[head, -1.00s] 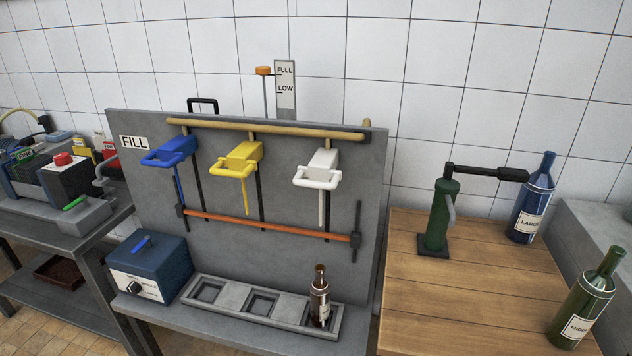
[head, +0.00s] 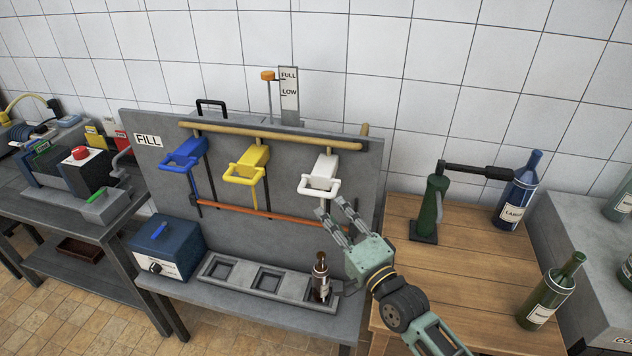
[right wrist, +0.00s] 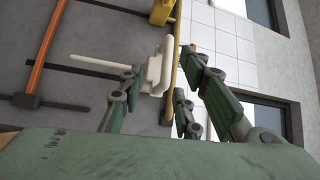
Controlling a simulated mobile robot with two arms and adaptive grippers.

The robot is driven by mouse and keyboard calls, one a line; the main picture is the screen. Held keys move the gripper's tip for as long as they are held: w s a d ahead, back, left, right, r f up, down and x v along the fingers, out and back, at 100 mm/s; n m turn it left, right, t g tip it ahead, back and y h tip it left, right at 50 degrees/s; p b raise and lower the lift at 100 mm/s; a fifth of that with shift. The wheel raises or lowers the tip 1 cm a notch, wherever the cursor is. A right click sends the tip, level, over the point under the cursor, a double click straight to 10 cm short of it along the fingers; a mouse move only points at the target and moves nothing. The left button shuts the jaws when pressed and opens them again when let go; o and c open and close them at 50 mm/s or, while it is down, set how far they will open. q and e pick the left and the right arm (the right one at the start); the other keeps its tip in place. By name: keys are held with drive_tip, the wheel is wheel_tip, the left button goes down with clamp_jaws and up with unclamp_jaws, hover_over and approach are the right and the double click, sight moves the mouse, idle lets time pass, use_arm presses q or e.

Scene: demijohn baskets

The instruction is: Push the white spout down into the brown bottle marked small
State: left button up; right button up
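The white spout (head: 321,176) with its loop handle hangs on the grey panel, the rightmost of three spouts. It also shows in the right wrist view (right wrist: 154,68), between my fingers in the picture. The small brown bottle (head: 320,278) stands upright in the right compartment of the grey tray (head: 233,272), below the white spout; its label is too small to read. My right gripper (head: 336,209) is open, just below and to the right of the white handle, its fingers pointing up toward it. Contact with the handle cannot be made out. My left gripper is not in view.
Yellow (head: 247,163) and blue (head: 183,154) spouts hang to the left. An orange bar (head: 268,215) crosses the panel. A wooden table (head: 460,265) at right holds a green corking pump (head: 430,206), a blue bottle (head: 517,192) and a green bottle (head: 550,292).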

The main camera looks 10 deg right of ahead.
sight(316, 193)
drive_tip(key=shift+w+a+r, duration=0.3)
drive_tip(key=shift+w+r, duration=0.2)
drive_tip(key=shift+r, duration=0.3)
drive_tip(key=p+x, duration=0.2)
drive_tip(key=x, duration=0.4)
drive_tip(key=shift+w+f, duration=0.15)
drive_tip(key=shift+w, duration=0.25)
drive_tip(key=shift+c, duration=0.2)
clamp_jaws()
